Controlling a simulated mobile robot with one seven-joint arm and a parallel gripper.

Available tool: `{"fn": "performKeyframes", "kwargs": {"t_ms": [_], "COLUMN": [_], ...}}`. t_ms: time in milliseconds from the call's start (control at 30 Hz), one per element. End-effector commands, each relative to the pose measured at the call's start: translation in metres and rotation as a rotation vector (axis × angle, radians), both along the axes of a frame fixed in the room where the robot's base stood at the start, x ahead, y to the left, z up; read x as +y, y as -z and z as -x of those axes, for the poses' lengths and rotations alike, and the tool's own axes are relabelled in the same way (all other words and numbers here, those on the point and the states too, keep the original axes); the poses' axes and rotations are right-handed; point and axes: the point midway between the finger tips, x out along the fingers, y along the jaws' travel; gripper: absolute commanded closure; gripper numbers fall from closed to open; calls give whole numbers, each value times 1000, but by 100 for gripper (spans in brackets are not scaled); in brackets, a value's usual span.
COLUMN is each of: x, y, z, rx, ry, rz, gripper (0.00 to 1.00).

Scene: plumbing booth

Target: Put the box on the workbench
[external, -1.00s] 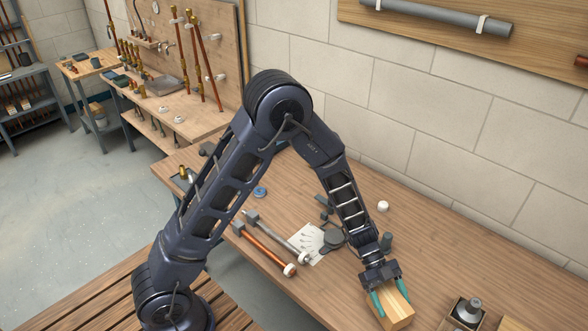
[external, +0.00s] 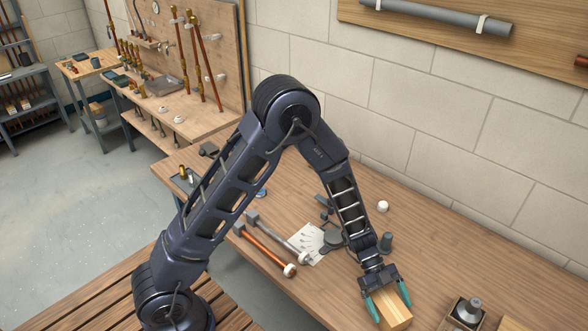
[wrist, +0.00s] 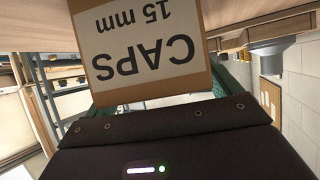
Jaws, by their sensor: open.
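The box (external: 396,301) is light tan cardboard and appears to rest on the workbench (external: 300,284) near its front edge. In the wrist view the box (wrist: 142,42) shows a white label reading "CAPS 15 mm", upside down. My gripper (external: 391,312) has its green fingers spread on either side of the box, with the box between them. In the wrist view a green finger shows on each side of the box, and the right one looks a little apart from it. The underside of the box is hidden.
A small open box with a grey fitting (external: 467,311) stands to the right. A dark cylinder (external: 386,243) and a white cap (external: 383,206) stand behind my gripper. Copper and grey pipes (external: 265,248) and a paper sheet (external: 303,243) lie to the left. The right rear bench is clear.

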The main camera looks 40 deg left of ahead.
Motion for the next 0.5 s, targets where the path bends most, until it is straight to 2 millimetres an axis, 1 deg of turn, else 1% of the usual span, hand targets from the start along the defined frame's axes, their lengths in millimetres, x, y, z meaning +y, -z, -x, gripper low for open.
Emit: {"fn": "performKeyframes", "kwargs": {"t_ms": [67,167,500], "x": [1,10,62], "y": [-3,-8,-39], "z": [0,-5,-27], "rx": [-1,-2,-2], "ry": [0,-1,-2], "rz": [1,1,1], "gripper": [10,10,10]}}
